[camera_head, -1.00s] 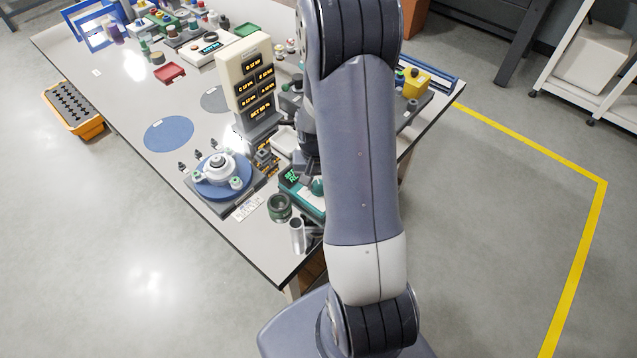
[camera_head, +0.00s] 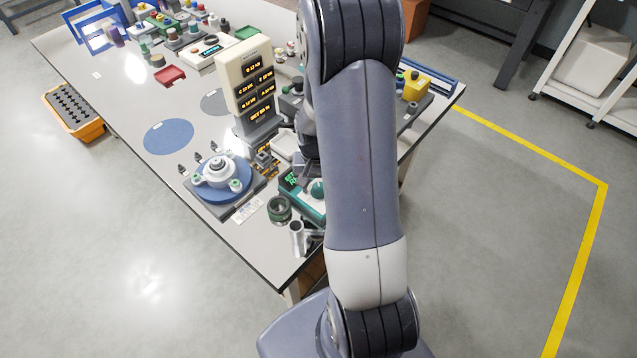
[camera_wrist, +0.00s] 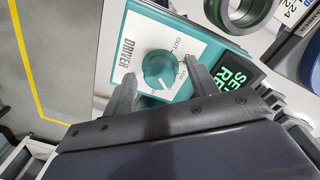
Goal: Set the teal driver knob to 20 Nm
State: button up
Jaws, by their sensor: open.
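The teal driver knob (camera_wrist: 160,69) sits on the white face of a teal box labelled DRIVER (camera_wrist: 137,37) in the wrist view. A white pointer line shows on the knob; its scale is not readable. A display with green text (camera_wrist: 236,77) is partly cut off by my finger and shows no readable torque value. My gripper (camera_wrist: 160,73) is open, with one finger on each side of the knob in the picture and a gap around it. In the head view the knob (camera_head: 317,189) is clear below my gripper, which is partly hidden by my arm.
A dark green ring (camera_head: 279,208) and a metal cylinder (camera_head: 297,238) stand near the table corner. A blue round fixture (camera_head: 222,184) is left of the driver box. A cream display tower (camera_head: 247,75) stands behind.

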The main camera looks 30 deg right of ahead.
aim_at(317, 187)
notch_tip(317, 187, up, 11)
jog(key=shift+w+a, duration=0.15)
jog(key=shift+a, duration=0.05)
dwell(0.5)
jog(key=shift+f, duration=0.1)
